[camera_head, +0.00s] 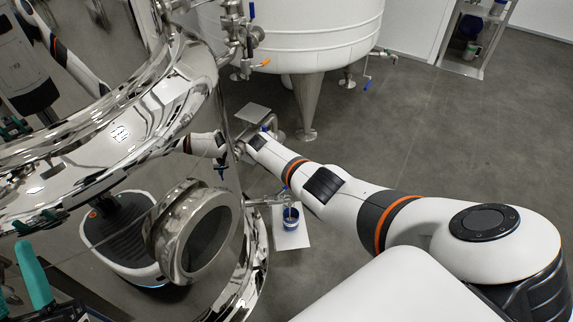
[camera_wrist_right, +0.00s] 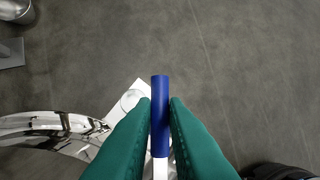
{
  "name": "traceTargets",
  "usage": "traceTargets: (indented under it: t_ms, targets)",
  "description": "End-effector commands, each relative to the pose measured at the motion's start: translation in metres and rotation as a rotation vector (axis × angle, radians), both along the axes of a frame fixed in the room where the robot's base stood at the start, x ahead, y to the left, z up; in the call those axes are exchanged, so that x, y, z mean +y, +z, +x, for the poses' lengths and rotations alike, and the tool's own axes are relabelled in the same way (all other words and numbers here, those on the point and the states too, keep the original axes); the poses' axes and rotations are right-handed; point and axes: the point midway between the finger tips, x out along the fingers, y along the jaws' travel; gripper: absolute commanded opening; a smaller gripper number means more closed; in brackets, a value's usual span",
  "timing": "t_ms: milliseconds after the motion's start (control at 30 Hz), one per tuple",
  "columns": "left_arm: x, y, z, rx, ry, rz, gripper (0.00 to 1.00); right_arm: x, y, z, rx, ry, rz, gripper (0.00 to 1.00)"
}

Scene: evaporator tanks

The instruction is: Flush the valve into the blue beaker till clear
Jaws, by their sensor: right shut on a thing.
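The blue beaker (camera_head: 291,218) stands on a white plate (camera_head: 291,239) on the floor, beside the shiny tank's lower rim. A small metal valve (camera_head: 263,201) sticks out from that tank towards the beaker. In the right wrist view my right gripper's green fingers (camera_wrist_right: 160,120) are shut on a blue handle (camera_wrist_right: 160,92), with a pale stem below it. A round rim (camera_wrist_right: 131,98) on the white plate shows left of the fingers, partly hidden. In the head view the right fingertips are hidden. A green finger of my left gripper (camera_head: 33,275) shows at lower left; its opening is unclear.
The mirror-like tank (camera_head: 105,205) fills the left and reflects my body. A white tank (camera_head: 300,30) on metal legs stands behind. A grey plate (camera_head: 253,113) lies near its leg. The grey floor (camera_head: 460,130) at right is clear.

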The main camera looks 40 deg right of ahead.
Motion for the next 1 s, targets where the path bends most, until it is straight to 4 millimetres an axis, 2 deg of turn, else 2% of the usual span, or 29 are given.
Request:
traceTargets:
  t_ms: [600, 633, 733, 767, 1000]
  targets:
    - [0.0004, 0.0029, -0.0026, -0.024, -0.001, -0.007, 0.36, -0.0014, 0.0004, -0.002, 0.0, -0.043, -0.003, 0.0]
    - [0.0004, 0.0029, -0.0026, -0.024, -0.001, -0.007, 0.36, -0.0014, 0.0004, -0.002, 0.0, -0.043, -0.003, 0.16]
    - [0.0004, 0.0029, -0.0026, -0.024, -0.001, -0.007, 0.36, -0.0013, 0.0004, -0.0019, 0.0, -0.043, -0.003, 0.33]
    - [0.0003, 0.0028, -0.0026, -0.024, -0.001, -0.007, 0.36, -0.0013, 0.0004, -0.0019, 0.0, -0.043, -0.003, 0.35]
    - [0.0, 0.0023, -0.0023, -0.021, -0.001, -0.007, 0.36, -0.0007, 0.0003, -0.0017, 0.0, -0.041, -0.001, 0.35]
